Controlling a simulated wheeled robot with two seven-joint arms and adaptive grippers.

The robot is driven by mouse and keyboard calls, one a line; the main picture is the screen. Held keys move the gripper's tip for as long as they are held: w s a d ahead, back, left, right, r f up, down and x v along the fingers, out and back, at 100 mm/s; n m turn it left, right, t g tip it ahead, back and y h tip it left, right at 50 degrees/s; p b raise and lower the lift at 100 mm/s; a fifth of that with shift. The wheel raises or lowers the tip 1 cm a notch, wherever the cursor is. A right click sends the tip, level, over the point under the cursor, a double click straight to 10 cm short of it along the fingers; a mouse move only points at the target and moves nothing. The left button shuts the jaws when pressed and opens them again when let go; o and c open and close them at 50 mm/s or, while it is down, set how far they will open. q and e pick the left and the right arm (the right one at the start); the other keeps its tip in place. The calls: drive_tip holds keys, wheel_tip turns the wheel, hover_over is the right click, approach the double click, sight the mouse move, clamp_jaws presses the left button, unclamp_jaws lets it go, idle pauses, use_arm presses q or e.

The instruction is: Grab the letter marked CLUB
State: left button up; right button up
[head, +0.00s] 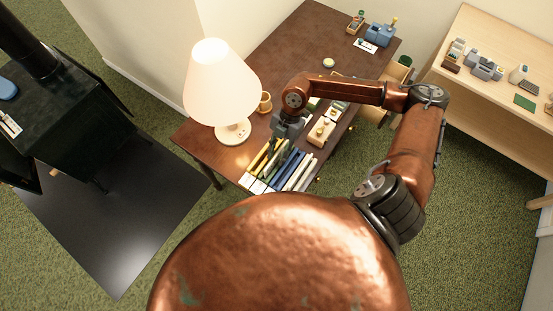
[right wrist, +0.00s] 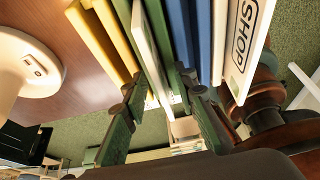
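A row of upright files (head: 285,168) in yellow, green, blue and white stands at the near end of the dark wooden desk. I cannot read CLUB on anything. A thin white upright piece (right wrist: 150,50) stands among the files in the right wrist view; its marked face is turned away. A white file marked SHOP (right wrist: 245,40) stands further right. My right gripper (head: 277,140) is over the row. In the right wrist view its two fingers (right wrist: 160,88) are spread, with the white piece and a green file (right wrist: 165,35) between them. My left gripper is not in view.
A white lamp (head: 222,85) stands left of the row, with a tan mug (head: 265,102) beside it. Small items lie on the desk (head: 290,45) right of my arm. A light wood table (head: 480,100) is at right; a black stove (head: 60,120) is at left.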

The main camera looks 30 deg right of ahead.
drive_tip(key=shift+a+f, duration=0.1)
drive_tip(key=shift+f, duration=0.2)
drive_tip(key=shift+f, duration=0.25)
idle(0.4)
drive_tip(key=shift+c, duration=0.3)
clamp_jaws()
